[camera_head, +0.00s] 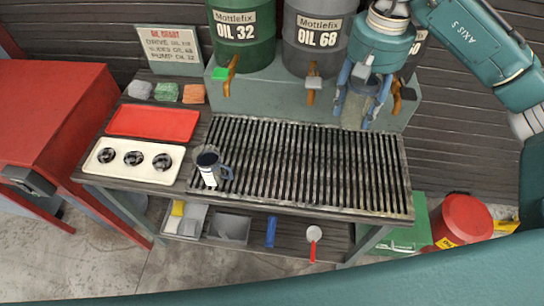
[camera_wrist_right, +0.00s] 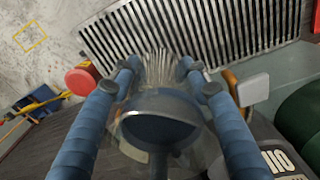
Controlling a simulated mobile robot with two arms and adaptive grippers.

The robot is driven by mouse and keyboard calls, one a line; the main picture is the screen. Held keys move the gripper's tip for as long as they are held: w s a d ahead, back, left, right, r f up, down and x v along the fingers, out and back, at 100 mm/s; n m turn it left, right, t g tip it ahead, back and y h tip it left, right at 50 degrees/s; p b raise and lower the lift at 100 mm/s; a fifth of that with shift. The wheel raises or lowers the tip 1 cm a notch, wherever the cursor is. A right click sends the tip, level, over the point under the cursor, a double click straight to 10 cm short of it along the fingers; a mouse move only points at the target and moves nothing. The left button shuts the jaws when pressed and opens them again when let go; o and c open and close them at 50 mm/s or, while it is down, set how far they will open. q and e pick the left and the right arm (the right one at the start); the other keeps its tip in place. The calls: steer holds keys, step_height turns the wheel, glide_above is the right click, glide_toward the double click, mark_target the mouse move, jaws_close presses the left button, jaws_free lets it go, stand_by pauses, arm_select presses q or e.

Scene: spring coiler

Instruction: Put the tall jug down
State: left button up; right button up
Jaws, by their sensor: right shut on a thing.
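The tall jug (camera_head: 355,108) is grey and partly hidden by the fingers of my right gripper (camera_head: 362,98). In the right wrist view the jug (camera_wrist_right: 160,128) shows its round rim and dark inside between the two blue fingers of the right gripper (camera_wrist_right: 160,85). The right gripper is shut on the jug, in front of the rightmost drum and over the back right of the slatted grate (camera_head: 300,165). I cannot tell whether the jug's base touches anything. My left gripper is not in view.
A smaller dark jug with a white label (camera_head: 208,172) stands at the grate's left end. A red tray (camera_head: 152,123) and a cream tray (camera_head: 110,168) with three dark parts lie further left. Oil drums (camera_head: 238,45) with taps stand behind. Much of the grate's middle is clear.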

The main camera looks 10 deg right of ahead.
steer(key=shift+w+a+r, duration=0.1)
steer(key=shift+w+a, duration=0.05)
steer(key=shift+w, duration=0.1)
step_height(320, 180, down, 6)
steer(key=shift+s+r, duration=0.15)
step_height(320, 180, down, 14)
steer(key=p, duration=0.3)
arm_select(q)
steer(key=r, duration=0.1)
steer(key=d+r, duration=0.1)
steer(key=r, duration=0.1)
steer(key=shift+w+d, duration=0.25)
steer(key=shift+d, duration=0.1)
arm_select(e)
steer(key=shift+f, duration=0.2)
jaws_close()
